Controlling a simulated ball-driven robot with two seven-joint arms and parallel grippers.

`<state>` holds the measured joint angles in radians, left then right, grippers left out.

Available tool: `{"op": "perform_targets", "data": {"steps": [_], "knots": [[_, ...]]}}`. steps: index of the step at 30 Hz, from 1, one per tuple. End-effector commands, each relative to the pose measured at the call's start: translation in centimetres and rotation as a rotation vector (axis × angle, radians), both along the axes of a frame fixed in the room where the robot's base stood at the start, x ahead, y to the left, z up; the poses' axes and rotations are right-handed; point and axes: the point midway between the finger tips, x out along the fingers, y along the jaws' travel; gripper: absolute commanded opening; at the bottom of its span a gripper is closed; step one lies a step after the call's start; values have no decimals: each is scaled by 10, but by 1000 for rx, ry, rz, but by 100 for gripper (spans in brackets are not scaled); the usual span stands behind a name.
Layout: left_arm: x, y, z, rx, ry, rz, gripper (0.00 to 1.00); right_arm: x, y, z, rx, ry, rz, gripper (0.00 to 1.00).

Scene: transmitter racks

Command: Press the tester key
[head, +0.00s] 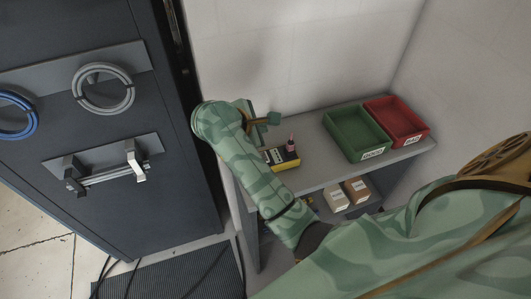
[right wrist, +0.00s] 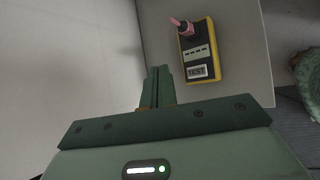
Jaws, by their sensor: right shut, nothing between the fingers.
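The tester (head: 283,158) is a yellow and black box on the grey bench top, beside my right forearm. In the right wrist view the tester (right wrist: 200,52) lies right of and beyond my fingertips, with a light plate marked TEST (right wrist: 197,72) at its near end. A pink-tipped piece (right wrist: 182,25) stands up from its far end. My right gripper (head: 273,118) is shut and empty, held above the bench on the wall side of the tester and apart from it. In the right wrist view its fingers (right wrist: 160,80) are together. My left gripper is not in view.
A green bin (head: 357,152) and a red bin (head: 423,130) stand at the back right of the bench (head: 310,172). Small boxes (head: 336,196) sit on the shelf below. A dark rack cabinet (head: 160,200) with hung cable coils (head: 104,108) stands at left.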

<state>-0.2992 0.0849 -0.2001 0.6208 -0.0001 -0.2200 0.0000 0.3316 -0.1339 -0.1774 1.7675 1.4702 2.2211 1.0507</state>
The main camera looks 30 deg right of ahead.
Motion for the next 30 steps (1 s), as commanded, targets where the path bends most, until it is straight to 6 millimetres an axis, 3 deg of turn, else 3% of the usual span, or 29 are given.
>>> {"op": "perform_targets", "data": {"steps": [8, 24, 30], "knots": [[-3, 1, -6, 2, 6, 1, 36, 0, -1, -9, -2, 1, 0, 0], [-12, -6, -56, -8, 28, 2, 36, 0, 0, -82, 1, 2, 0, 0], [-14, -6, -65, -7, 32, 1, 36, 0, -1, -90, 0, 1, -1, 0]]}}
